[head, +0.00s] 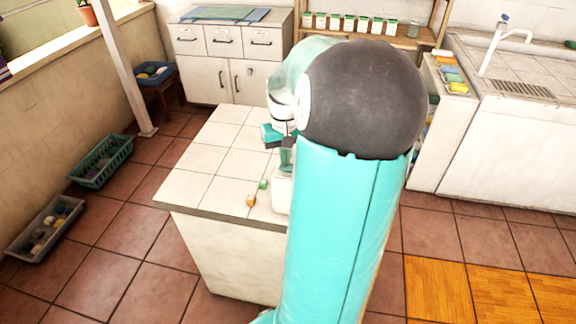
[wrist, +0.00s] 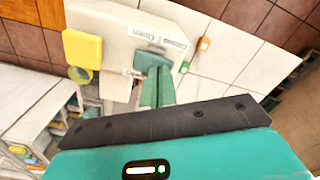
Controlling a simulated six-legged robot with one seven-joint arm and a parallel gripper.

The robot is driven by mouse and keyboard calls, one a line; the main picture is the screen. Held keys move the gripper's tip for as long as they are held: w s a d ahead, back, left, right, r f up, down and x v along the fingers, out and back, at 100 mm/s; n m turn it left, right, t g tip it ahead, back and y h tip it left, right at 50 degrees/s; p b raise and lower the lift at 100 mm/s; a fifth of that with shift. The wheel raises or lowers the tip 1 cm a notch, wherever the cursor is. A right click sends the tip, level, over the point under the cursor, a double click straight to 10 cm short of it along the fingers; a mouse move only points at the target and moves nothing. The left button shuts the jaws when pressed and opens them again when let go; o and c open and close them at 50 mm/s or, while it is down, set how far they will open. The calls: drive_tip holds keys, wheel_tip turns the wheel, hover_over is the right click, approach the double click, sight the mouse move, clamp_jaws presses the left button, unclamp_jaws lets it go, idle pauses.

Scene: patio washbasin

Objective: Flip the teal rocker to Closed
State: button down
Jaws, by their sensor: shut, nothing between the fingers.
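A white panel box (wrist: 108,28) stands on the tiled counter, with small printed labels and a yellow part on its side. In the head view, a sliver of the box (head: 282,196) shows beside my arm. A teal piece that looks like the rocker (wrist: 151,60) sits among the labels in the wrist view. My gripper (wrist: 156,82) is shut and empty, its teal fingers over the panel, overlapping that piece. I cannot tell whether they touch, nor which way the rocker tilts. In the head view, my gripper (head: 287,158) is above the counter, partly hidden by my arm.
Small orange (head: 250,201) and green (head: 263,184) pieces lie on the tiled counter (head: 215,160) near the box. The counter's left side is clear. Bins (head: 103,160) stand on the floor at left. A sink (head: 520,85) is at right.

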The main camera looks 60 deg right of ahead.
drive_tip(key=shift+f, duration=0.25)
drive_tip(key=shift+r, duration=3.55)
drive_tip(key=w+a+r+n+t+h, duration=0.1)
drive_tip(key=w+a+r+n, duration=0.1)
drive_tip(key=a, duration=0.7)
drive_tip(key=w+a+r+n+h, duration=0.1)
drive_tip(key=w+a+r, duration=0.1)
drive_tip(key=a, duration=0.6)
drive_tip(key=s+a+n+t+y, duration=0.1)
drive_tip(key=s+a+n+t, duration=0.1)
drive_tip(key=a, duration=0.7)
drive_tip(key=s+a+n+t+y, duration=0.1)
drive_tip(key=s+a, duration=0.3)
drive_tip(key=a, duration=0.6)
drive_tip(key=shift+s+n+t, duration=0.4)
drive_tip(key=shift+n+t, duration=0.3)
drive_tip(key=shift+t, duration=0.1)
